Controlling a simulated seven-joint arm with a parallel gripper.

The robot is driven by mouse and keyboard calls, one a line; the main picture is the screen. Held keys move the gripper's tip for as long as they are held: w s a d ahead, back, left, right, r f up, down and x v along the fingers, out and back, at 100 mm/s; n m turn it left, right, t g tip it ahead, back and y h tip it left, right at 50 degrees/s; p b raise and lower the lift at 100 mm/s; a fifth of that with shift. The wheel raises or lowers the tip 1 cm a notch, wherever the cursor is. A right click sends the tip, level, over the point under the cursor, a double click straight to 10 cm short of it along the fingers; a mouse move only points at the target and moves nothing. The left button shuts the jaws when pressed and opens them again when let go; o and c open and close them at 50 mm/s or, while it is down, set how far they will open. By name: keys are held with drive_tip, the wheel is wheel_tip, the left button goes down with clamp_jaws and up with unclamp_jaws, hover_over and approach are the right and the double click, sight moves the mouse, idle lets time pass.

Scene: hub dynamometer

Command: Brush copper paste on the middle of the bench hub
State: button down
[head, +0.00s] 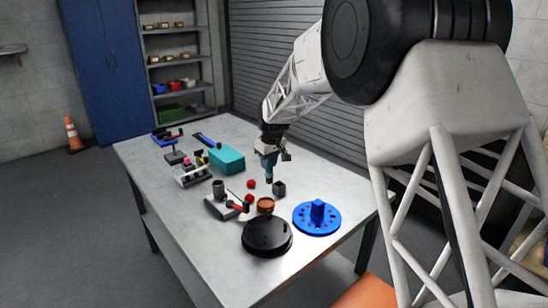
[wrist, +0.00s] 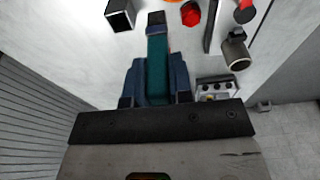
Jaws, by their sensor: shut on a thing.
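My gripper (head: 268,163) is above the table, shut on a brush-like tool with a teal handle (wrist: 157,65) and a dark tip (wrist: 156,19). The tip points down and is apart from everything below. A blue round hub (head: 331,222) with holes and a raised middle block lies on the table at right. A black round disc (head: 267,236) lies at the near edge; I cannot tell which of the two is the bench hub. A small copper-brown tin (head: 265,205), likely the paste, stands behind the black disc.
A dark open square holder (head: 279,188) stands below my gripper, also in the wrist view (wrist: 120,15). Red pieces (head: 251,184), a grey cup (head: 218,188), a teal box (head: 227,160) and a knobbed unit (head: 191,175) lie leftward. The table (head: 165,215) is bare at its near left.

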drive_tip(key=shift+s+a+f, duration=0.15)
drive_tip(key=shift+s+a, duration=0.15)
drive_tip(key=shift+s, duration=0.45)
drive_tip(key=shift+s+a+f, duration=0.1)
drive_tip(key=shift+s+a, duration=0.2)
drive_tip(key=shift+s, duration=0.45)
drive_tip(key=shift+f, duration=0.1)
drive_tip(key=shift+f, duration=2.9)
drive_tip(key=shift+f, duration=0.65)
idle(0.3)
wheel_tip(320, 180, up, 7)
idle(1.1)
drive_tip(key=shift+d+r, duration=0.1)
drive_tip(key=shift+d, duration=0.05)
idle(0.5)
